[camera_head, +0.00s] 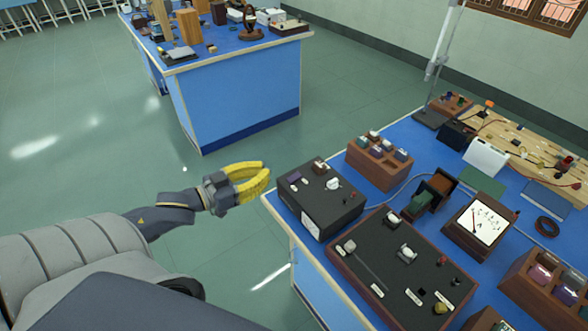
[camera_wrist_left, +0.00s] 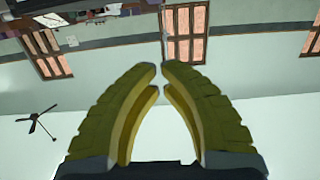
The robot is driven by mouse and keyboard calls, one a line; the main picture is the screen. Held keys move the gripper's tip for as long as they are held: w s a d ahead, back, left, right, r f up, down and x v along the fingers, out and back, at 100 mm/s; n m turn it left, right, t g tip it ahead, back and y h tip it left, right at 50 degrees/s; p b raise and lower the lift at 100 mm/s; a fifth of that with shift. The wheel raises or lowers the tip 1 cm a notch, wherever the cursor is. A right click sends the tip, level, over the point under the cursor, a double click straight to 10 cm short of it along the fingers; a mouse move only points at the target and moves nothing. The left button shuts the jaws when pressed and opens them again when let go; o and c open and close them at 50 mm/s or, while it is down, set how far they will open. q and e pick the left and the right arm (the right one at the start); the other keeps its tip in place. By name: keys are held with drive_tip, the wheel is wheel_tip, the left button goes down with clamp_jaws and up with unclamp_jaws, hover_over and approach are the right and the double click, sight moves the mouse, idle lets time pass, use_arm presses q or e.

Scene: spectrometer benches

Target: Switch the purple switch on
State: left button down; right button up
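The wrist view shows the same fingers (camera_wrist_left: 160,76) against wall and windows. My right gripper is not in view.
Behind the box stands a wooden block with several coloured-top items (camera_head: 378,165). A larger black panel (camera_head: 385,285) with knobs lies in front, and a white-faced meter (camera_head: 480,222) stands to the right. Another blue bench (camera_head: 240,90) stands farther back. Open floor lies left.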

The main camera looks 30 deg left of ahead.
use_arm(q)
drive_tip(key=shift+w, duration=0.1)
idle(0.3)
hover_over(294, 176)
drive_tip(key=shift+s+a+f, duration=0.1)
drive_tip(key=shift+s+f, duration=0.35)
drive_tip(key=shift+f, duration=0.05)
drive_tip(key=shift+w+f, duration=0.2)
drive_tip(key=shift+f, duration=0.8)
drive_tip(key=shift+w+f, duration=0.15)
drive_tip(key=shift+f, duration=0.85)
